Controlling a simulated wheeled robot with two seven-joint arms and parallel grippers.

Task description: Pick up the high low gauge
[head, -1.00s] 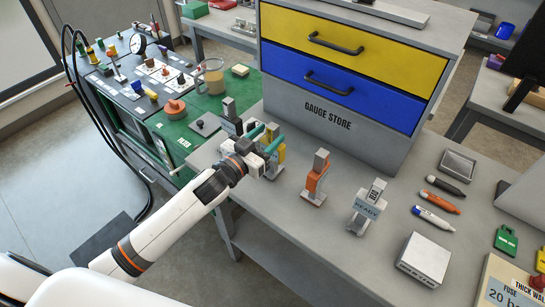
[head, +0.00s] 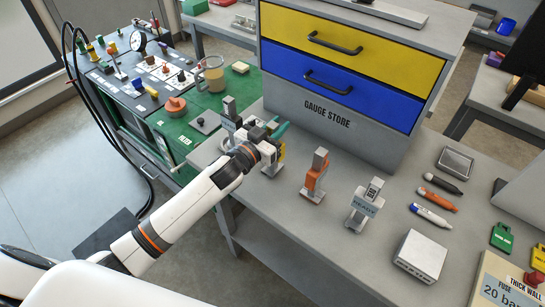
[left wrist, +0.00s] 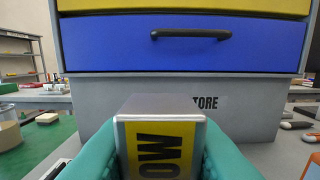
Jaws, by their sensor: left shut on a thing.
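The high low gauge is a silver block with a yellow label; it shows large in the left wrist view (left wrist: 160,145), where dark letters like "OW" run sideways. In the head view its yellow side (head: 281,153) shows just beyond the gripper, near the table's left edge below the gauge store. My left gripper (head: 274,130) is shut on it, with teal fingers on both sides of its upper part. Its lower part is mostly hidden by the gripper, and I cannot tell whether its base touches the table. My right gripper is not in view.
An orange gauge (head: 314,177) and a grey gauge labelled READY (head: 366,206) stand to the right. Another grey gauge (head: 230,110) stands just behind left. The gauge store cabinet (head: 340,125) rises behind. The green cart (head: 175,130) adjoins at left.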

